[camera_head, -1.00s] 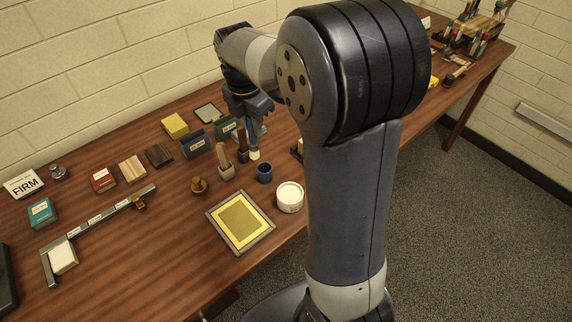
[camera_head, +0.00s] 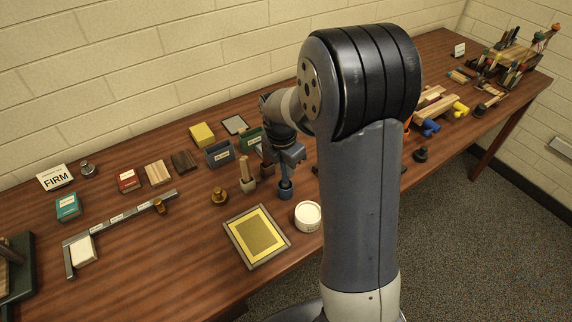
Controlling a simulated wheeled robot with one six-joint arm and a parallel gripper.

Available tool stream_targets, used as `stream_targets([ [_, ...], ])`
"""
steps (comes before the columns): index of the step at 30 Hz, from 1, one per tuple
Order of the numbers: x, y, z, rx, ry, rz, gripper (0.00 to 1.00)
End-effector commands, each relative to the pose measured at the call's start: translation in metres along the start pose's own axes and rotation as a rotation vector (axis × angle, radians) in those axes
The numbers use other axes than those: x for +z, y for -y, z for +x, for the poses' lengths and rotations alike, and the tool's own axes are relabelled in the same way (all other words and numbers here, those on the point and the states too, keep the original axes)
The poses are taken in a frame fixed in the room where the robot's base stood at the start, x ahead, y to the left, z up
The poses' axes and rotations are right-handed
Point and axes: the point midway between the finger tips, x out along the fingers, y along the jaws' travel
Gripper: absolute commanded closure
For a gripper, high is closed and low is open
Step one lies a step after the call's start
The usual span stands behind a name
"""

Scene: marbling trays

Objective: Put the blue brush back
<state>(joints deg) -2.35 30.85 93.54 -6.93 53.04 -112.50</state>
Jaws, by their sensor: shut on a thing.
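My gripper (camera_head: 287,164) is at the middle of the table, pointing down, shut on the blue brush (camera_head: 286,178). Only a short blue length of the brush shows below the fingers. Its lower end meets the mouth of a small blue cup (camera_head: 286,190); at this size I cannot tell whether it is inside the cup or just above it. The bristle end is hidden.
A framed yellow tray (camera_head: 284,238) and a white tub (camera_head: 308,216) lie in front.

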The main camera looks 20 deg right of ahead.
Motion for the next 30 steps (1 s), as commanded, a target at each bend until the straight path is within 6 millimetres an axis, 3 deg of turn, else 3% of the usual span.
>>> stream_targets([
  [7,-0.001,0.000,0.004,0.000,0.000,0.000,1.00],
  [8,0.000,0.000,0.003,0.000,0.000,0.000,0.79],
  [15,0.000,0.000,0.002,0.000,0.000,0.001,0.60],
  [25,0.000,-0.001,-0.004,0.002,0.001,0.001,0.60],
  [30,0.001,-0.001,-0.031,0.008,0.003,0.001,0.60],
])
